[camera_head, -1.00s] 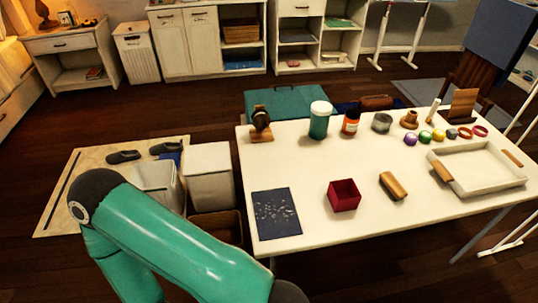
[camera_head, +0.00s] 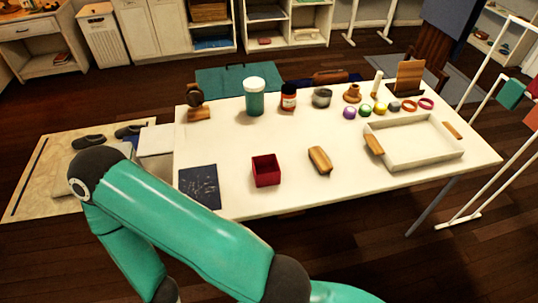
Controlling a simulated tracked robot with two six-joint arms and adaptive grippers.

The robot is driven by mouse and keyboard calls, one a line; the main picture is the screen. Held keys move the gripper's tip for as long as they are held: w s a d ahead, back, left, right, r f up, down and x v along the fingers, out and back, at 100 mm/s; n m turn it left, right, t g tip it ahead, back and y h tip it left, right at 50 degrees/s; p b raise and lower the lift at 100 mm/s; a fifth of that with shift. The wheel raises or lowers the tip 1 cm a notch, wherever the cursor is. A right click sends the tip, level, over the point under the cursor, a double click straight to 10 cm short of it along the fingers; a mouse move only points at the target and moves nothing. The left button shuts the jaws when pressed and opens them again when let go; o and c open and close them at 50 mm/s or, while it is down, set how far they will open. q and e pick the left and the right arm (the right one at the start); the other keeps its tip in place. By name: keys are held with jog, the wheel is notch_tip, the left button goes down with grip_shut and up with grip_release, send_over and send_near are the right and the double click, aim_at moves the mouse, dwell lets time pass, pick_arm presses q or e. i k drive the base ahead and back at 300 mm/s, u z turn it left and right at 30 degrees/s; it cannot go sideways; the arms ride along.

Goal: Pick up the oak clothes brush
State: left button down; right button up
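A small brown wooden block-like piece (camera_head: 320,160), which looks like the oak clothes brush, lies on the white table (camera_head: 225,150), right of a dark red open box (camera_head: 266,170). Its bristles cannot be made out. It stands clear of the things around it. One of my teal arms crosses the lower left of the view, in front of the table's near left corner. Neither gripper shows in the view.
A white tray (camera_head: 420,163) with wooden handles lies right of the brush. A dark blue patterned sheet (camera_head: 199,187) lies at the left corner. Several jars and small balls line the back edge. A white rack (camera_head: 480,150) stands at the right.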

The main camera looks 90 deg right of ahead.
aim_at(322, 164)
jog(key=z, duration=1.15)
jog(key=k, duration=0.45)
jog(key=u, duration=5.05)
jog(key=k, duration=0.55)
jog(key=z, duration=5.8)
